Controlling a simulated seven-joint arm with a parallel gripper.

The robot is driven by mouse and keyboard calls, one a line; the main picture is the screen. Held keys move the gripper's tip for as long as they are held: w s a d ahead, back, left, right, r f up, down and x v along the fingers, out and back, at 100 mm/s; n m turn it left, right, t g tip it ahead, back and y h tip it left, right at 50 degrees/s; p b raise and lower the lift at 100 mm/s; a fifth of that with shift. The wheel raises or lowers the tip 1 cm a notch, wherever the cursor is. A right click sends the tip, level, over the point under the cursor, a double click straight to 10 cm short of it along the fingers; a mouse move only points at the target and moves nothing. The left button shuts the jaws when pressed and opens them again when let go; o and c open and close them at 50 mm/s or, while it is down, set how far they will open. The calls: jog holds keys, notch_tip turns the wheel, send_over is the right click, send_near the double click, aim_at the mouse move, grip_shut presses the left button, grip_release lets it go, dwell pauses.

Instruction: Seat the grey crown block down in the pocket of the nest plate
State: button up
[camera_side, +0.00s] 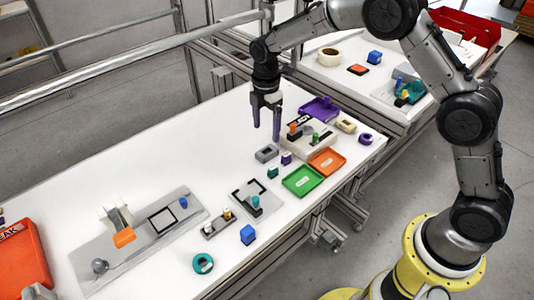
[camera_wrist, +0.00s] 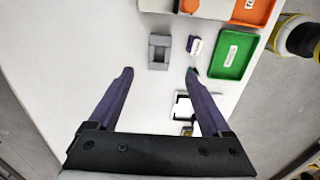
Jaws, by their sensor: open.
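The grey block (camera_side: 266,153), likely the crown block, lies on the white table with a recess in its top. In the wrist view the grey block (camera_wrist: 159,51) is ahead of the fingertips, between their lines. My gripper (camera_side: 266,132) is open and empty, pointing down above and behind it, apart from it; its two dark purple fingers also show in the wrist view (camera_wrist: 160,72). A small grey plate (camera_side: 245,190) has a black square outline and a teal peg. A longer grey plate (camera_side: 130,250) also has a black square outline. I cannot tell which is the nest plate.
A purple block (camera_side: 286,158) and a small teal block (camera_side: 272,172) lie close to the grey block. A green tray (camera_side: 302,181), an orange tray (camera_side: 326,162) and a pale fixture with pegs (camera_side: 308,135) stand to the right. The table left of the grey block is clear.

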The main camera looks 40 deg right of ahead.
aim_at(267, 148)
jog(key=f, duration=0.8)
jog(key=shift+w+d+f, duration=0.1)
jog(key=shift+d+f, duration=0.1)
jog(key=shift+f, duration=0.1)
grip_shut()
